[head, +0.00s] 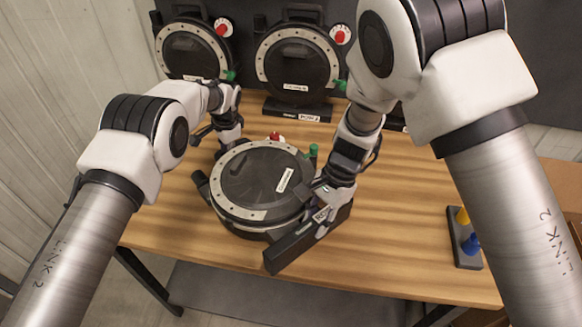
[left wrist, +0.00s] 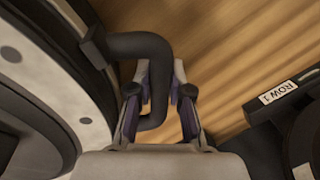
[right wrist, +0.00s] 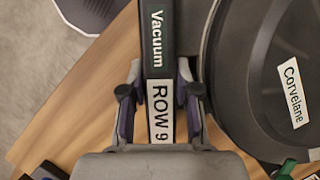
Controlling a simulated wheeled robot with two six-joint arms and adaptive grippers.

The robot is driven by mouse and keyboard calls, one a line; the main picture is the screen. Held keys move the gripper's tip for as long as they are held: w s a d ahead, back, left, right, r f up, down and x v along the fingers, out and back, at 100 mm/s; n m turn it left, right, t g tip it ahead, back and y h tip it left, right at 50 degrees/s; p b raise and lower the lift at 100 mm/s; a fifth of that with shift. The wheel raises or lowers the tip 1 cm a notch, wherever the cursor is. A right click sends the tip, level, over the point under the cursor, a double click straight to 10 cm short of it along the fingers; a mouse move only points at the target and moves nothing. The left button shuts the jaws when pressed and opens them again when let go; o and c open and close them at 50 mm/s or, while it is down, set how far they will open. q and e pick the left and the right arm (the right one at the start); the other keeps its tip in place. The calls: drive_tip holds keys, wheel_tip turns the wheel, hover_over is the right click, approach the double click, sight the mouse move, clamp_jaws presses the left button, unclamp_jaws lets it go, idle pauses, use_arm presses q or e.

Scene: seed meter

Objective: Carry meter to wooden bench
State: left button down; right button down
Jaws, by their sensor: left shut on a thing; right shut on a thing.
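The meter (head: 262,182) is a round black disc with a pale dotted rim, a red knob and a green knob. It lies face up at the middle of the wooden bench (head: 400,240); I cannot tell whether it touches the top. My left gripper (left wrist: 160,75) is shut on its black curved handle (left wrist: 135,45), at the disc's far side in the head view. My right gripper (right wrist: 160,75) is shut on its black base bar (right wrist: 160,15), labelled "Vacuum" and "ROW 9", at the near right. The face label reads "Corvelane" (right wrist: 290,92).
Two similar meters stand upright at the back, one at left (head: 190,52) and one at centre (head: 298,65). A small dark tray (head: 467,257) with yellow and blue pieces lies at the right.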

use_arm(q)
drive_tip(key=c, duration=1.1)
unclamp_jaws()
drive_tip(key=shift+p, duration=0.3)
use_arm(e)
drive_tip(key=c, duration=0.8)
unclamp_jaws()
drive_tip(key=shift+c, duration=0.2)
use_arm(q)
drive_tip(key=shift+s+r, duration=0.1)
use_arm(e)
drive_tip(key=shift+r, duration=0.1)
use_arm(q)
drive_tip(key=shift+r, duration=0.15)
use_arm(e)
drive_tip(key=shift+s, duration=0.1)
drive_tip(key=shift+d+r, duration=0.1)
use_arm(q)
drive_tip(key=r, duration=0.3)
drive_tip(key=s+d+r, duration=0.1)
drive_tip(key=r, duration=0.3)
drive_tip(key=s+r, duration=0.1)
drive_tip(key=r, duration=0.3)
drive_tip(key=shift+d+r, duration=0.15)
drive_tip(key=shift+r, duration=0.05)
use_arm(e)
drive_tip(key=v, duration=1.1)
drive_tip(key=shift+r, duration=0.4)
